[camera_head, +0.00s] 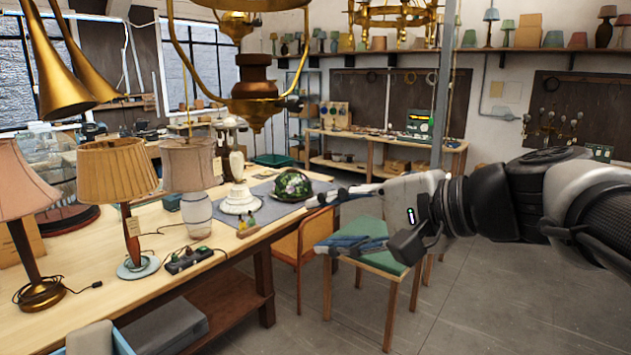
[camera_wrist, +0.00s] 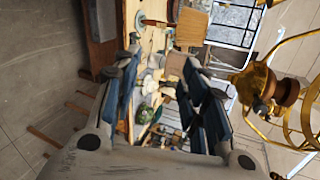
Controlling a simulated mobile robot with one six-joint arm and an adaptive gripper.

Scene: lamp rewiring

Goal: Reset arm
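My arm reaches in from the right in the head view, stretched out level over the floor. My gripper (camera_head: 318,222) points left toward the long workbench (camera_head: 150,240). Its two blue-grey fingers are spread apart, with nothing between them. The wrist view also shows the open gripper (camera_wrist: 158,62), with the bench and its lamps beyond the fingers. In the head view the gripper overlaps a green-topped stool (camera_head: 368,225) and a wooden chair (camera_head: 290,243); I cannot tell the exact distance to them.
Lamps with pleated (camera_head: 117,170) and pink (camera_head: 20,182) shades stand on the bench, near a power strip (camera_head: 188,260) and a stained-glass shade (camera_head: 292,185). A brass chandelier (camera_head: 255,85) hangs overhead. A grey post (camera_head: 443,85) rises behind my arm. The floor (camera_head: 490,300) at lower right is clear.

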